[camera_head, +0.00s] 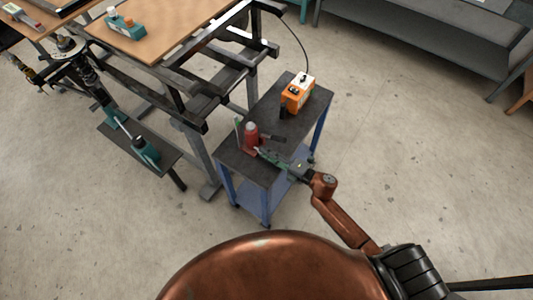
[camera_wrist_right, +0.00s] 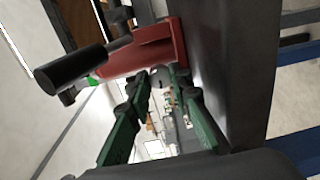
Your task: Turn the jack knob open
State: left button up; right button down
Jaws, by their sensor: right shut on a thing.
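A red jack (camera_head: 251,135) stands upright on the dark top of a small cart. Its red body also fills the upper middle of the right wrist view (camera_wrist_right: 145,55), with a black cylinder (camera_wrist_right: 72,68) sticking out to the left. My right gripper (camera_head: 262,154) reaches the jack's low side from the right. In the right wrist view its green fingers (camera_wrist_right: 160,80) close around a small grey knob (camera_wrist_right: 160,76) at the base of the jack. The fingertips partly hide the knob. My left gripper is not in view.
The cart top (camera_head: 232,168) is narrow, and an orange and white box (camera_head: 297,94) with a cable stands at its far end. A dark metal frame (camera_head: 205,110) with a wooden table stands close on the left. The floor to the right is clear.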

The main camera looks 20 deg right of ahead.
jog(key=c, duration=1.7)
grip_release()
jog(key=shift+c, duration=0.2)
jog(key=shift+f, duration=0.1)
